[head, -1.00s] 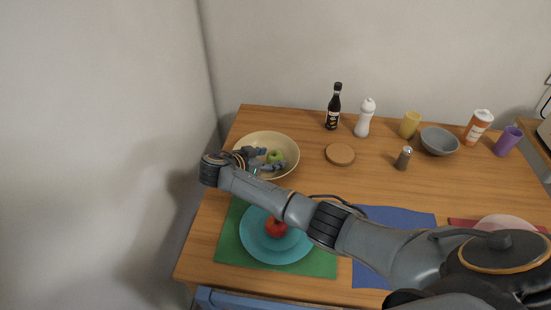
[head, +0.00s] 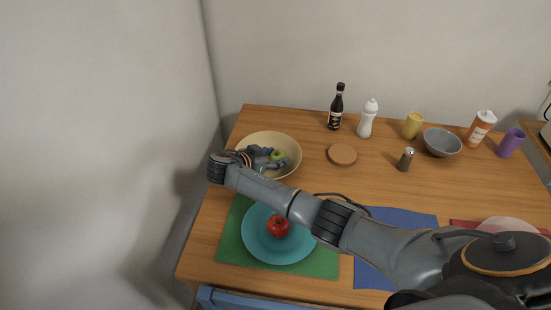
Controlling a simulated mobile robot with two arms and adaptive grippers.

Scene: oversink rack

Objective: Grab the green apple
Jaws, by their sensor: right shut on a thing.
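The green apple (head: 278,155) is in the large cream bowl (head: 293,146) at the back left of the table. My right gripper (head: 275,158) reaches into the bowl from the left and is shut on the apple, with its fingers on either side. The fingers hide part of the apple. I cannot tell whether the apple still touches the bowl. My left gripper is not in view.
A red apple (head: 278,226) sits on a teal plate (head: 262,255) on a green mat, under my right arm. A dark bottle (head: 336,107), a white shaker (head: 367,118), a cork coaster (head: 342,154) and a grey bowl (head: 441,143) stand to the right.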

